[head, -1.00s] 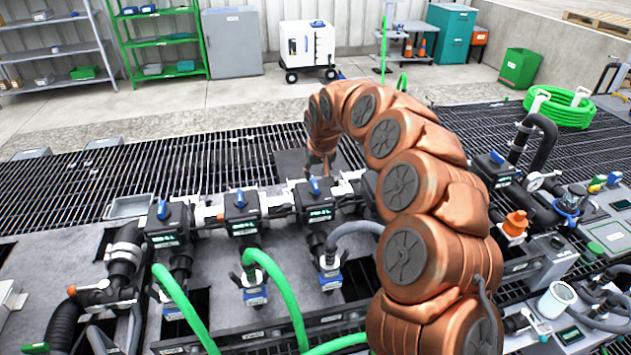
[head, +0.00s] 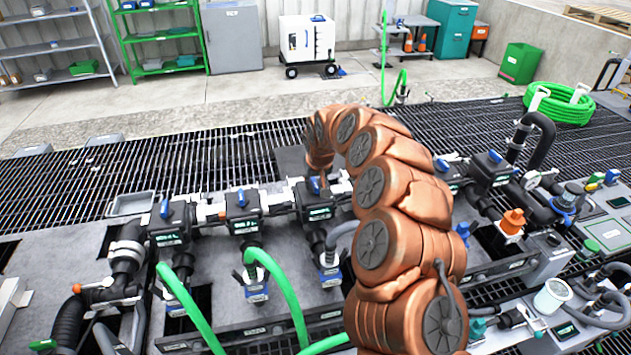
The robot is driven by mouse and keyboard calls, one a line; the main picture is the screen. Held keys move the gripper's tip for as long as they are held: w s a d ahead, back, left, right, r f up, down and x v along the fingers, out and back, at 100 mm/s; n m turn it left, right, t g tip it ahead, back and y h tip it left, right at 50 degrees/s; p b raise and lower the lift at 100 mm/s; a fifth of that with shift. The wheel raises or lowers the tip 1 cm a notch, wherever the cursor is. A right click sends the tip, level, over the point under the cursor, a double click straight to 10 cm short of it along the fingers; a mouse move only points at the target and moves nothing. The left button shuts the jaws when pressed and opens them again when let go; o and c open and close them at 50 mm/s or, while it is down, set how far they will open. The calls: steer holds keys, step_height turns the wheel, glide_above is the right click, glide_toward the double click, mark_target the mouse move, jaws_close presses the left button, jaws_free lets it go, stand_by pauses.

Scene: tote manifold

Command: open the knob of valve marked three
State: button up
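Three black valve boxes with blue knobs stand in a row on the grey manifold: a left one (head: 171,222), a middle one (head: 243,212) and a right one (head: 317,207). Their small green displays are too small to read, so I cannot tell which is marked three. The right box's blue knob (head: 314,186) points roughly away from me. My copper arm arches over, and its end with my gripper (head: 321,185) comes down at or just behind this knob. The fingers are too small and partly hidden to show whether they touch it or are open.
Green hoses (head: 283,292) rise in front of the left and middle valves. More valve boxes (head: 491,168) and black pipes stand to the right, partly behind my arm. A grated floor (head: 235,160) lies behind the manifold. A coiled green hose (head: 560,106) lies at the back right.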

jaws_close()
